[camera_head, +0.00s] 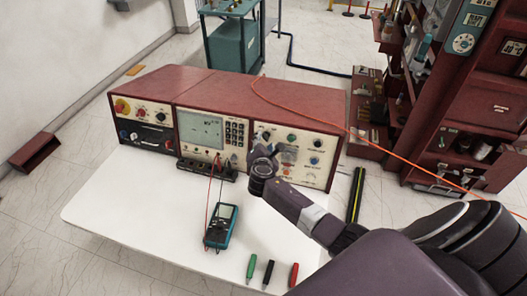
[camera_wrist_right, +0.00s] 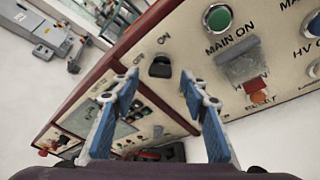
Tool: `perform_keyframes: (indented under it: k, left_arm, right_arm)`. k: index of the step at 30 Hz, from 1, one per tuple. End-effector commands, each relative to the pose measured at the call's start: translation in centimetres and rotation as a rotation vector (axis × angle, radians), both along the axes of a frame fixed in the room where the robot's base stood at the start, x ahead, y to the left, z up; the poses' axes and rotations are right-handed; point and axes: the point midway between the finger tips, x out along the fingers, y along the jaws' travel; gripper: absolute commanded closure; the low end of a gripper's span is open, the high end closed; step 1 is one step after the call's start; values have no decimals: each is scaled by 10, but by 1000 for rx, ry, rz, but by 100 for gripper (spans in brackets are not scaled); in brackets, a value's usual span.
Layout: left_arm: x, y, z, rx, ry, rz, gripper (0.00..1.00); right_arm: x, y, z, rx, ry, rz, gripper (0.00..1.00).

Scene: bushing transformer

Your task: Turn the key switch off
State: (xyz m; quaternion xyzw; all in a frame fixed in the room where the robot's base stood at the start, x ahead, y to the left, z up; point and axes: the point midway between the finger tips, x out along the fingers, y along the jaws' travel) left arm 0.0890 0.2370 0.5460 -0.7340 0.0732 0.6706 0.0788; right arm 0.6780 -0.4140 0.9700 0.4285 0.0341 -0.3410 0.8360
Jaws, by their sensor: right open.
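The black key switch (camera_wrist_right: 160,67) sits on the cream panel of the red console, between small labels; the upper one reads ON. My right gripper (camera_wrist_right: 160,88) is open and empty, with its blue fingers on either side of the switch in the picture. No contact with the switch shows. In the head view my right gripper (camera_head: 262,163) is in front of the console's right panel and hides part of it, and I cannot make out the switch there. My left gripper is not in view.
The red console (camera_head: 190,88) stands on a white table (camera_head: 120,205). A green MAIN ON button (camera_wrist_right: 218,18) and a red button (camera_wrist_right: 259,97) are right of the switch. A multimeter (camera_head: 221,226) with leads and several coloured probes lie on the table. A red cabinet (camera_head: 455,110) stands right.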

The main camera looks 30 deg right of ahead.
Motion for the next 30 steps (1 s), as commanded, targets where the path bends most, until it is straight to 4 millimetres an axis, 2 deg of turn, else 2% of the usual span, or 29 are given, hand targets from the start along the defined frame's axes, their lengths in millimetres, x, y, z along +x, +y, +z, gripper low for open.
perform_keyframes:
  k: [16, 21, 30]
  left_arm:
    - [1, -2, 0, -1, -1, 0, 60]
    - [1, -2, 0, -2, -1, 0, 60]
    - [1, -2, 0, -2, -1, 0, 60]
  right_arm:
    - [-66, 47, 29, 1, 2, 2, 59]
    - [-74, 53, 33, 0, 1, 2, 59]
    - [-76, 54, 34, 1, 2, 1, 59]
